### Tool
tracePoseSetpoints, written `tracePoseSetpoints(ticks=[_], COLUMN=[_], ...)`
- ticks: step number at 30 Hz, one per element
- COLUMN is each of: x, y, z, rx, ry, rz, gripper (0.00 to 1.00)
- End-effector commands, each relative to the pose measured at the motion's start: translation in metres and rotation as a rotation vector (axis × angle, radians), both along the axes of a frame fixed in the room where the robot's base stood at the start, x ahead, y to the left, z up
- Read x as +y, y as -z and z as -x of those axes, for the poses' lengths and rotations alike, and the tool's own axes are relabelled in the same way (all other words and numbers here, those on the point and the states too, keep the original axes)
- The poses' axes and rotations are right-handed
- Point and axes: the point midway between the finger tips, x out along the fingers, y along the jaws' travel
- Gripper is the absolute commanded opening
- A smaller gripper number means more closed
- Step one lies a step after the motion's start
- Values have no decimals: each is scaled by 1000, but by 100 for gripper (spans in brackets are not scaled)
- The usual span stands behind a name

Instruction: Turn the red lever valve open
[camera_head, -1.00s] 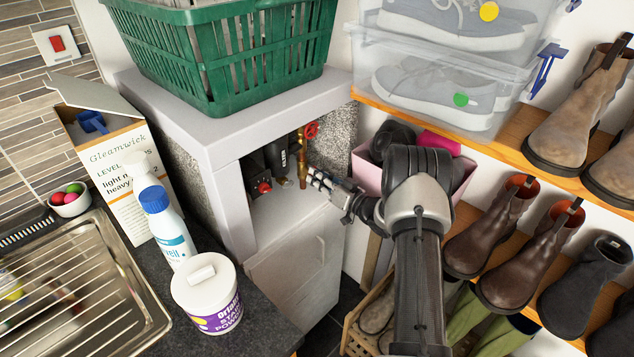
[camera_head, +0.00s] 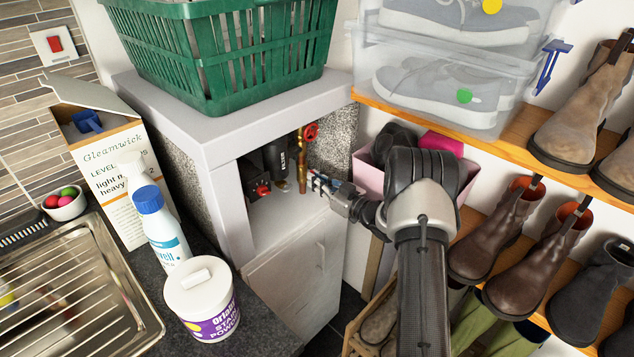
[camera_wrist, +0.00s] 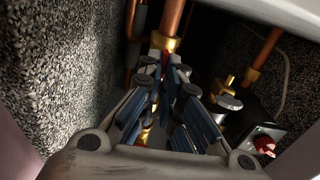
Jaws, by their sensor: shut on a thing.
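My gripper (camera_head: 318,182) reaches into the open cupboard from the right, its fingers at the copper pipe. In the wrist view its fingers (camera_wrist: 166,78) are closed together just in front of a brass fitting (camera_wrist: 164,42) on that pipe. A small sliver of red, seemingly the red lever (camera_wrist: 155,54), shows at the fingertips. The gripper is shut on it, and the fingers hide most of it. I cannot tell the lever's angle. The copper pipe with brass parts (camera_head: 302,170) stands upright in the head view.
A red round handwheel (camera_head: 311,131) sits above the gripper. A black filter cylinder (camera_head: 277,160) and a red knob (camera_head: 263,189) are to the left. The cupboard frame (camera_head: 228,195) encloses them. A pink box (camera_head: 372,176) and boot shelves are close to my arm.

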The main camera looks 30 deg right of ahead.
Motion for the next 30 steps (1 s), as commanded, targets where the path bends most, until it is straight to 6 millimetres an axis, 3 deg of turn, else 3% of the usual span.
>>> tracePoseSetpoints(ticks=[6, 7, 16, 26, 30], x=[0, 0, 0, -1, -7], y=[-1, -1, -1, 0, 0], z=[0, 0, 0, 2, 15], rx=[-3, -3, -2, 0, 1], ry=[0, 0, 0, 0, 2], rz=[3, 3, 2, 0, 0], gripper=[0, 6, 25, 25, 25])
